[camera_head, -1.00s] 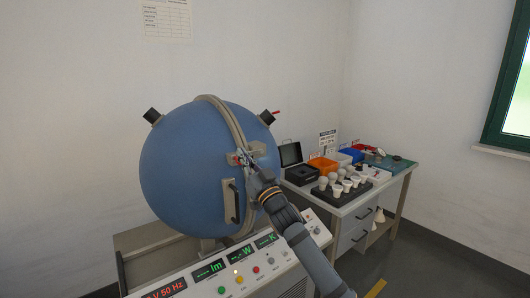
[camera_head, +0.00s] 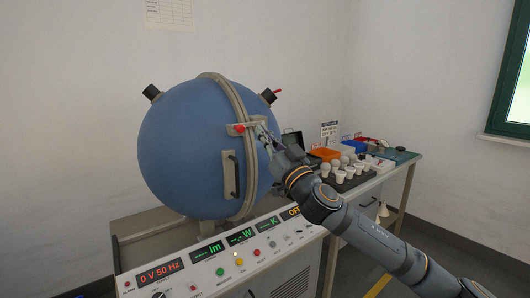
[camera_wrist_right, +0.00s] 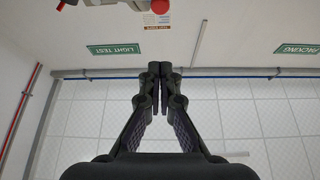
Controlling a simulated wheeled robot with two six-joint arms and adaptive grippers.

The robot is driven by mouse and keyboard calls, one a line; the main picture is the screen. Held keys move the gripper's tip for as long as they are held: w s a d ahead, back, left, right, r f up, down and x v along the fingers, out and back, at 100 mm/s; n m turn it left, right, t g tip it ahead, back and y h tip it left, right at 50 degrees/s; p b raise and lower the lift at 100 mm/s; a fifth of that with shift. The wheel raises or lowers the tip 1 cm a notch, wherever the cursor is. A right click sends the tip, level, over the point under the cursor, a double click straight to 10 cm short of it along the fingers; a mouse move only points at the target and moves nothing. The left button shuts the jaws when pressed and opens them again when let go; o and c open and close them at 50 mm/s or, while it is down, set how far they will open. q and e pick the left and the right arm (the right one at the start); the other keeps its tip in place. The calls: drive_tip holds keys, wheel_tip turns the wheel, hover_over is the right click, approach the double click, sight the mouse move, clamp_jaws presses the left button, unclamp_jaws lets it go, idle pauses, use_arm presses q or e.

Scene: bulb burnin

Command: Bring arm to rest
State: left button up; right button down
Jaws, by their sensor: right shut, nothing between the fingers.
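My right arm (camera_head: 345,222) comes in from the lower right of the head view. My right gripper (camera_head: 262,132) is in front of the right side of the blue sphere (camera_head: 185,155), close to the latch with a red knob (camera_head: 240,129). I cannot tell from the head view whether it touches the latch. In the right wrist view the fingertips (camera_wrist_right: 160,70) are together with nothing between them. The red knob (camera_wrist_right: 160,6) shows there at the top edge, beyond the fingertips. My left gripper is not in view.
A control console (camera_head: 215,262) with lit displays stands below the sphere. A side table (camera_head: 385,172) at the right holds white-based bulbs (camera_head: 341,171), an orange bin (camera_head: 325,154) and a black case (camera_head: 292,140). My right arm partly covers this table. The sphere has a door handle (camera_head: 232,174).

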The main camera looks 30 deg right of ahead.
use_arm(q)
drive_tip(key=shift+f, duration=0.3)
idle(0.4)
